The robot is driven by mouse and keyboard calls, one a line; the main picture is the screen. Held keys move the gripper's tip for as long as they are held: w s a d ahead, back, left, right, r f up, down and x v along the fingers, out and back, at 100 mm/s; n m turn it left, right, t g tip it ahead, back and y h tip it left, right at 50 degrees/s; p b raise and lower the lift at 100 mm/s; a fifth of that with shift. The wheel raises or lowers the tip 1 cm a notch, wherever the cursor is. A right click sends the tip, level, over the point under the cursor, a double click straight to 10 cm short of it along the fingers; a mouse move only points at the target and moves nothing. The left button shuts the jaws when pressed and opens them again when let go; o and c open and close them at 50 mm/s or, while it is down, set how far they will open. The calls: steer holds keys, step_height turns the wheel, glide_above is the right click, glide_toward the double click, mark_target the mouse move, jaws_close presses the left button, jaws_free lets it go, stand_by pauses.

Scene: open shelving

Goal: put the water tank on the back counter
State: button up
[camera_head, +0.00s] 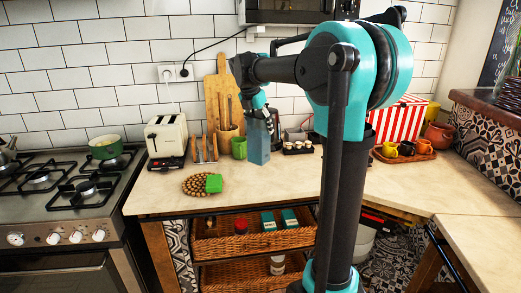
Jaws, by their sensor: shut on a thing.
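The water tank (258,142) is a tall, blue, see-through box, in the middle of the view above or on the back counter (285,178). My gripper (262,114) is shut on its upper part from above. The tank looks upright. I cannot tell whether its base touches the counter top. My own arm stands in front of the counter and hides part of it to the right of the tank.
A green mug (239,148) stands just left of the tank, and a small rack of jars (298,147) just right. The counter front is mostly clear.

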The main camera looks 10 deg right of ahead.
mark_target(254, 125)
step_height(254, 125, down, 9)
steer(key=shift+f, duration=0.1)
stand_by(0.4)
steer(key=o, duration=1.7)
steer(key=v, duration=1.2)
steer(key=shift+s, duration=0.1)
